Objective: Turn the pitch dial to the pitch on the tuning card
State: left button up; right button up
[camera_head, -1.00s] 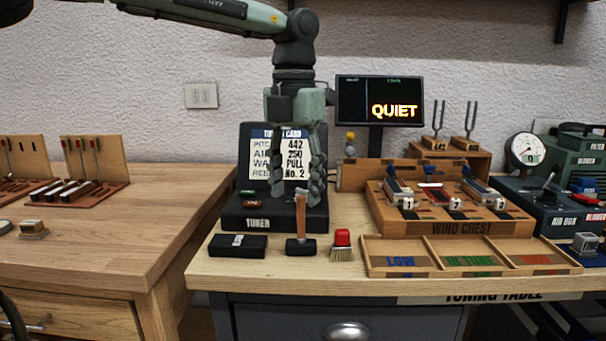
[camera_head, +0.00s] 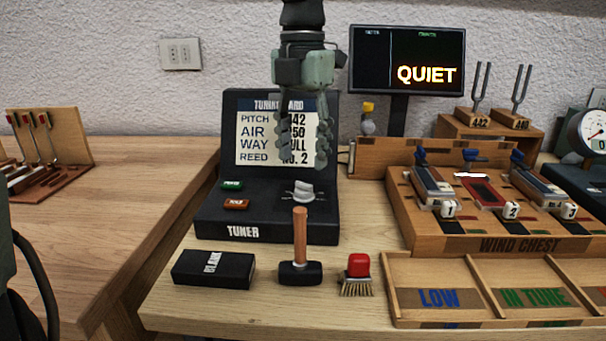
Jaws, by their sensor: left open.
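The black tuner (camera_head: 288,230) stands on the tuning table. Its upright tuning card (camera_head: 262,150) reads pitch 442, air 250 or similar, way "full" and reed No. 2, partly covered by my gripper. The pale pitch dial (camera_head: 302,192) sits on the tuner's sloped face, right of a green button (camera_head: 232,185) and a red button (camera_head: 236,204). My left gripper (camera_head: 304,150) hangs fingers-down in front of the card, above the dial and apart from it. It is open and empty. The dial's exact setting is too small to read. My right gripper is not in view.
A hammer (camera_head: 300,258) stands handle-up before the tuner, between a black block (camera_head: 213,268) and a red-topped brush (camera_head: 358,272). The wind chest (camera_head: 520,243) and sorting tray (camera_head: 395,290) are at right. A monitor (camera_head: 408,60) reads QUIET; tuning forks (camera_head: 480,90) stand behind.

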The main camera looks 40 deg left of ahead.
aim_at(302, 184)
pick_arm(q)
notch_tip(302, 184, down, 6)
jog(key=shift+r, duration=0.1)
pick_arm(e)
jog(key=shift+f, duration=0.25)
pick_arm(q)
grip_shut()
